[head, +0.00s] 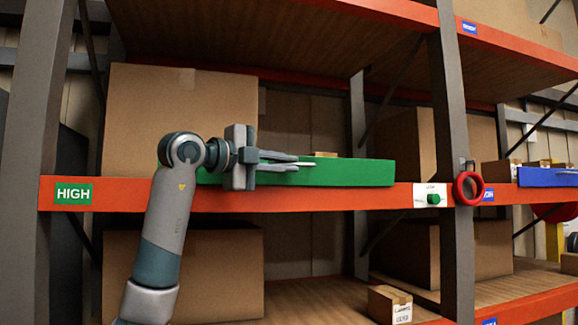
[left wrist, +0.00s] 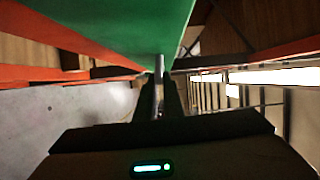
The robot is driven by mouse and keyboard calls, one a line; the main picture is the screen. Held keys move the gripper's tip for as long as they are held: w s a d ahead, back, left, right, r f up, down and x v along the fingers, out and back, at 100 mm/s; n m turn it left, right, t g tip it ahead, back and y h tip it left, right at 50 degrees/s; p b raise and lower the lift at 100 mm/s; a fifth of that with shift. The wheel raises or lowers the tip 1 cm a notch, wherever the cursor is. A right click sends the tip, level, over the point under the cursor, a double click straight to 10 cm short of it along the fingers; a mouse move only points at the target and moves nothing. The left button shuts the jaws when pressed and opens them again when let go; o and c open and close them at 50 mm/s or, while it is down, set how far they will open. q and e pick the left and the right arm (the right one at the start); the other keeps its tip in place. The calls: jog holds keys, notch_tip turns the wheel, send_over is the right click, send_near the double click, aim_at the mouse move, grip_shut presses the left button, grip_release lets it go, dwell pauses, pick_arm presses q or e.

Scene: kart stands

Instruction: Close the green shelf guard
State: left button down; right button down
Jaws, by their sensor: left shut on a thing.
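The green shelf guard (head: 345,173) is a long green bar lying along the top of the orange beam of the middle shelf. It also fills the upper part of the left wrist view (left wrist: 125,25). The gripper and wrist hide the guard's left part. A green knob on a white plate (head: 433,199) sits right of the guard's right end. My right gripper is not in view.
A red ring (head: 468,188) hangs on the grey upright (head: 455,130). A blue guard (head: 547,177) is on the bay to the right. A large carton (head: 180,105) stands behind my arm. A small box (head: 389,304) is on the lower shelf.

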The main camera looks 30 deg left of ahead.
pick_arm(q)
jog(key=shift+w+a+r+n, duration=0.2)
jog(key=shift+r+n, duration=0.1)
jog(key=shift+n, duration=0.2)
jog(key=shift+a+n+g+p, duration=0.1)
jog(key=shift+n+g+p, duration=0.2)
jog(key=shift+g+p, duration=0.15)
jog(key=c, duration=1.9)
grip_release()
jog(key=shift+w, duration=0.1)
